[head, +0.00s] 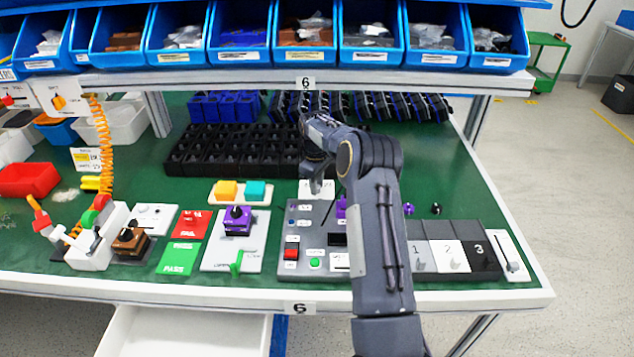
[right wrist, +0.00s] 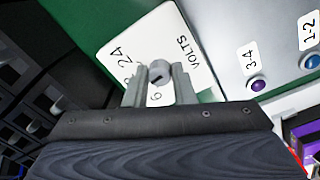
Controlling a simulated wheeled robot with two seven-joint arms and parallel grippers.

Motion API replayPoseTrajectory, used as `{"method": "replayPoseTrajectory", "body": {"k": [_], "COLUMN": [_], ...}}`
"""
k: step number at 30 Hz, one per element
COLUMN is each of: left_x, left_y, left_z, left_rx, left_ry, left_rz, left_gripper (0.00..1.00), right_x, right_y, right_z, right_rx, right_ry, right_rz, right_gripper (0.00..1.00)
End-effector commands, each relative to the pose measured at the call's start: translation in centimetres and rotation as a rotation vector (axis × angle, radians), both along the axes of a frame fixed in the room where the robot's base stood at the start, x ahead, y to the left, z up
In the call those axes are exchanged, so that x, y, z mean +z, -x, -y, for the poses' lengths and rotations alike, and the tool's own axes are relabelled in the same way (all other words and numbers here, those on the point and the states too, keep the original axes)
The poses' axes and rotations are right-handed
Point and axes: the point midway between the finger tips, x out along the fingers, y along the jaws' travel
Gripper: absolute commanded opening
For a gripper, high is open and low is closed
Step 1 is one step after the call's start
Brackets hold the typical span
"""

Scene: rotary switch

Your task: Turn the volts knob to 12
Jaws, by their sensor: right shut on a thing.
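The volts knob (right wrist: 159,71) is a small grey round knob on a white plate (right wrist: 176,32) printed VOLTS, with 24 and 6 readable beside it. My right gripper (right wrist: 160,82) is shut on the knob, one finger on each side. The 12 mark cannot be made out, and the fingers cover part of the scale. I cannot tell which number the knob points to. In the head view my right gripper (head: 318,185) reaches down at the white plate behind the grey control panel, and the knob is hidden there. My left gripper is not in view.
The grey control panel (head: 318,215) with buttons lies just in front of the plate. Black bins (head: 235,150) stand behind it on the green bench. A shelf of blue bins (head: 304,45) hangs above. A purple rotary switch (head: 238,220) is to the left.

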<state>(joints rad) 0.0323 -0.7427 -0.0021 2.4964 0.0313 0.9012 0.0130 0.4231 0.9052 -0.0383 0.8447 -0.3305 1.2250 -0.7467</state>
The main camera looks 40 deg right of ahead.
Motion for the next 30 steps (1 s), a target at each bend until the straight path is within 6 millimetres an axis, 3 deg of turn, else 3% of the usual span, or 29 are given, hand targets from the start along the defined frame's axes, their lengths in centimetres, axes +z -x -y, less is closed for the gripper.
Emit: {"method": "replayPoseTrajectory", "body": {"k": [9,23,24,28,30], "left_x": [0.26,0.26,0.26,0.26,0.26], "left_y": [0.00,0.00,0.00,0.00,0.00], "left_z": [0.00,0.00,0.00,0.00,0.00], "left_rx": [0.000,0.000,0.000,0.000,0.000], "left_ry": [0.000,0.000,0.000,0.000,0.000], "left_rz": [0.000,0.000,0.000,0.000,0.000], "left_gripper": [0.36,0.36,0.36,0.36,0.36], "right_x": [0.03,0.03,0.04,0.03,0.03], "right_y": [-0.04,-0.06,-0.06,-0.05,-0.04], "right_z": [0.00,-0.01,-0.01,-0.01,-0.01], "right_rx": [-0.095,-0.107,-0.106,-0.106,-0.106], "right_ry": [0.001,0.000,0.000,0.001,0.001], "right_rz": [0.001,0.002,0.002,0.001,0.001], "right_gripper": [0.00,0.00,0.27,0.44,0.45]}}
